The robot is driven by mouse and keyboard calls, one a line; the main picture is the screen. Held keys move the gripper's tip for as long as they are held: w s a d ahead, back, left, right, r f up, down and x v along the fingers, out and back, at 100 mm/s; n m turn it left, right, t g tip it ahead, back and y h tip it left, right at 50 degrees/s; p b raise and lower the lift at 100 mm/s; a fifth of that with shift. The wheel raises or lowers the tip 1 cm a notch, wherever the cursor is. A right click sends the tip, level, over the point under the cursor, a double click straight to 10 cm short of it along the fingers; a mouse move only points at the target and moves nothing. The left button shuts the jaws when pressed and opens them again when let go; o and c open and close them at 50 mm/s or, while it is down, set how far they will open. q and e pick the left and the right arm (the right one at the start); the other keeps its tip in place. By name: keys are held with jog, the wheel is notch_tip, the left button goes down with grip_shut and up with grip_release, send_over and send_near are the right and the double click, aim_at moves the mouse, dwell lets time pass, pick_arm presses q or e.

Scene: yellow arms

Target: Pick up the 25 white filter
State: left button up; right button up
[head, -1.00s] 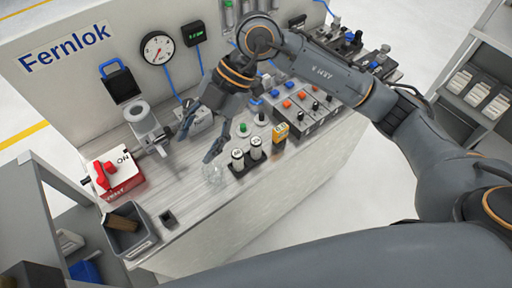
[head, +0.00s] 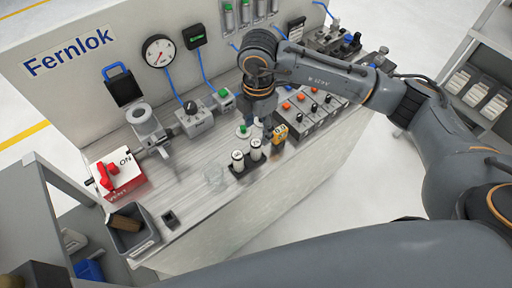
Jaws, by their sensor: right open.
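Two white cylindrical filters with dark printing on top stand upright in a black holder (head: 236,172) on the bench. One filter (head: 238,163) is on the left and the other filter (head: 256,151) is on the right. The printing is too small to tell which one is the 25. My right gripper (head: 256,126) points down just behind the holder, above the right filter in the picture. It is open, and no filter is between its fingers. The arm partly hides its fingers. My left gripper is not in view.
A yellow block (head: 280,133) stands close to the right of the filters. A red and white switch box (head: 116,176) and a grey bin (head: 133,238) are further left. Knobbed modules (head: 312,108) line the bench at right.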

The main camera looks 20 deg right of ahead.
aim_at(256, 142)
jog(key=shift+s+a+f+p, duration=0.1)
jog(key=shift+f+p, duration=0.2)
jog(key=f, duration=0.2)
jog(key=f+p, duration=0.1)
jog(key=shift+s+a+f+p, duration=0.15)
jog(key=shift+a+f+p, duration=0.05)
jog(key=shift+f+p, duration=0.15)
jog(key=shift+f, duration=0.45)
jog(key=c, duration=1.1)
